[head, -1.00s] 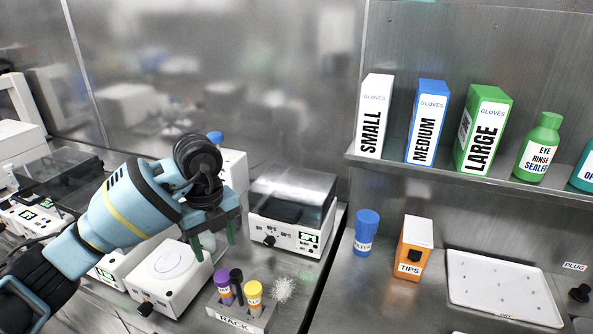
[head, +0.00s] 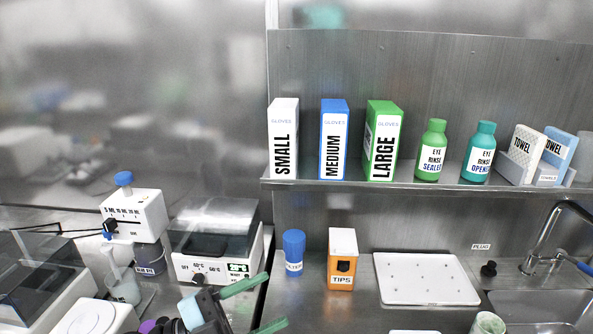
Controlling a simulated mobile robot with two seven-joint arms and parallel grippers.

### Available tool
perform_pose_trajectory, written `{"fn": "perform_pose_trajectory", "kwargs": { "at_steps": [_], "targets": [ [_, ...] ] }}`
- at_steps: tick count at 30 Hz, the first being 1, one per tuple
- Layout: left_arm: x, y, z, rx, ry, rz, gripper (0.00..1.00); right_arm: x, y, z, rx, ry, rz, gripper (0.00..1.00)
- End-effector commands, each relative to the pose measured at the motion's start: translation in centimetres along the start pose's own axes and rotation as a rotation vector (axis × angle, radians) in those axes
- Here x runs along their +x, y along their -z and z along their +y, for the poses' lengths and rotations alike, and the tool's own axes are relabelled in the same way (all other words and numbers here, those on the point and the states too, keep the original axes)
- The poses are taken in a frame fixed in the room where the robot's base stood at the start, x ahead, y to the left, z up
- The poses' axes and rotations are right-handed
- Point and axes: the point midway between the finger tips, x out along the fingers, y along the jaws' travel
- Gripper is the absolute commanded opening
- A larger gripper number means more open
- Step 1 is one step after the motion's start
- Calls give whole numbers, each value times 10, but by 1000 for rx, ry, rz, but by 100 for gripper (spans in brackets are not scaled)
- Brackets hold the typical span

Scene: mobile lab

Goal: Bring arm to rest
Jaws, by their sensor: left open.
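My left gripper (head: 262,303) shows at the bottom edge of the head view, low and left of centre. Its two green fingers are apart, with nothing seen between them. Most of my left arm is below the picture. My right gripper is not in view.
A blue filter bottle (head: 293,255) and a white tray (head: 427,279) stand on the steel bench. A shelf (head: 400,186) above holds glove boxes and rinse bottles. A sink (head: 545,305) with a tap is at right. Purple and dark tube caps (head: 148,326) peek up bottom left.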

Motion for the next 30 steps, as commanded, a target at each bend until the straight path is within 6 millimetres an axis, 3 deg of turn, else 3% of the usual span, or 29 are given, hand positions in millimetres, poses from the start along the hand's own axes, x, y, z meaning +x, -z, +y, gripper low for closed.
{"fn": "perform_pose_trajectory", "kwargs": {
  "at_steps": [7,11,14,18,22,27,30],
  "targets": [
    [-47,-29,-24,-183,469,-249,56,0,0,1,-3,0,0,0],
    [-90,-57,-16,-299,647,-466,56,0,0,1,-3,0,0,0],
    [-127,-76,4,-397,741,-659,56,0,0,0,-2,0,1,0],
    [-183,-94,51,-546,803,-956,56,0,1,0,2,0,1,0],
    [-233,-95,109,-701,783,-1241,56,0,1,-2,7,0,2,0],
    [-286,-68,190,-911,650,-1575,56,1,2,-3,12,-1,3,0],
    [-303,-49,223,-1001,561,-1698,56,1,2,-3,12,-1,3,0]
  ]
}}
